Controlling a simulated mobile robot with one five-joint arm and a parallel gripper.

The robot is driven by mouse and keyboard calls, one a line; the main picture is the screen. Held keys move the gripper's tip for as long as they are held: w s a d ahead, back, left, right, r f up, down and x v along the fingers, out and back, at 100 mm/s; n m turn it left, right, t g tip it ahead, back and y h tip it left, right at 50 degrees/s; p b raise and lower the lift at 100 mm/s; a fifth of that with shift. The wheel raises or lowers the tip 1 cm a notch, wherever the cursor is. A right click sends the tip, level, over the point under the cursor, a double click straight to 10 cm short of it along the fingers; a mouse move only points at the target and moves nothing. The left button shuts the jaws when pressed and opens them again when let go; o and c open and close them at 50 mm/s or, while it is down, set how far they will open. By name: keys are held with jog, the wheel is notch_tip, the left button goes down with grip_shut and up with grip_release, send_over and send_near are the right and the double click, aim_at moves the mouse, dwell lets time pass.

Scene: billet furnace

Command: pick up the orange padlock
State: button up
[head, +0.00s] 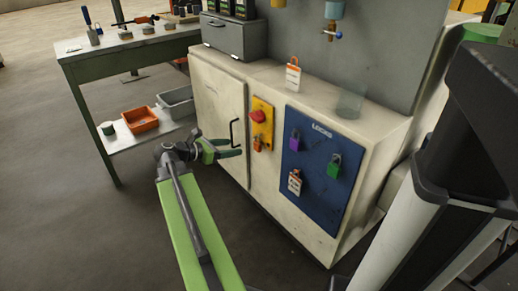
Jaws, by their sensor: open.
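A small orange padlock (257,145) appears to hang below the red knob (258,116) on the yellow panel (268,131) on the front of the cream cabinet. Its details are too small to make out. My gripper (236,148) is open, with green and dark fingers pointing right. In the picture it is just left of the orange padlock, in front of the cabinet door by its black handle (233,132). I cannot tell how far the fingers are from the cabinet front. Nothing shows between them.
The blue LOCKS board (317,200) holds a purple padlock (295,141), a green padlock (334,165) and a white tag (295,182). On the cabinet top are another tag (293,77) and a clear cup (350,103). A workbench (130,50) stands left; floor between is clear.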

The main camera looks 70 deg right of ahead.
aim_at(256, 145)
jog(key=b+x, duration=0.2)
jog(key=x, duration=0.5)
jog(key=shift+d+f, duration=0.1)
jog(key=shift+d, duration=0.1)
jog(key=b+x, duration=0.1)
jog(key=x, duration=0.4)
jog(key=shift+s+b, duration=0.2)
jog(key=shift+b, duration=0.15)
grip_shut()
